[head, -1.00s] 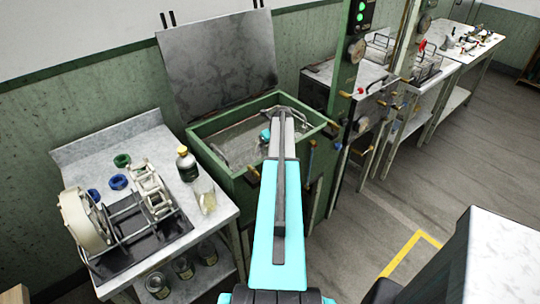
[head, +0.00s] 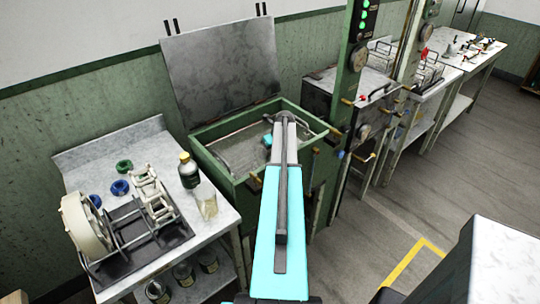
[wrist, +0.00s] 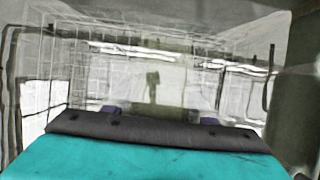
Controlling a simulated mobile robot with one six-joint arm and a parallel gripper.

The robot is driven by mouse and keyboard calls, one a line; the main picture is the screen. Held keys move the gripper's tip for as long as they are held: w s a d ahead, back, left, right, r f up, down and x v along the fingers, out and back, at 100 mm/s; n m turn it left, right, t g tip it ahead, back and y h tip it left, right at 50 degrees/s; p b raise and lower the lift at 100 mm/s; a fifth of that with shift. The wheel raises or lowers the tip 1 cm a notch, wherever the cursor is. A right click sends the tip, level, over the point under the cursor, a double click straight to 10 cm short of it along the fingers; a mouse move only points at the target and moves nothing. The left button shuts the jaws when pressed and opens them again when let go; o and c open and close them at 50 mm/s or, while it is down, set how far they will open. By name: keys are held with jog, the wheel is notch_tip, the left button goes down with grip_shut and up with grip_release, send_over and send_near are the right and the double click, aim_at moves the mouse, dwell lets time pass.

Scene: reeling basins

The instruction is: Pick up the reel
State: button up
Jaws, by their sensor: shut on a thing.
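In the wrist view a pale wire-framed reel (wrist: 90,62) fills most of the picture, blurred, with thin bars across and down. My gripper (wrist: 158,118) is shut at its near side; the exact grip point is unclear behind the dark wrist edge. In the head view my arm reaches over the open green basin (head: 235,182), and a small cyan part of my gripper (head: 267,141) shows inside it. The fingertips and the held part are hidden there by my arm.
The basin's grey lid (head: 222,75) stands open behind it. More benches stand at right; the floor (head: 430,170) between is clear.

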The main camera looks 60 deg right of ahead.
notch_tip(320, 180, up, 27)
jog(key=b, duration=0.5)
jog(key=shift+b, duration=0.35)
dwell(0.5)
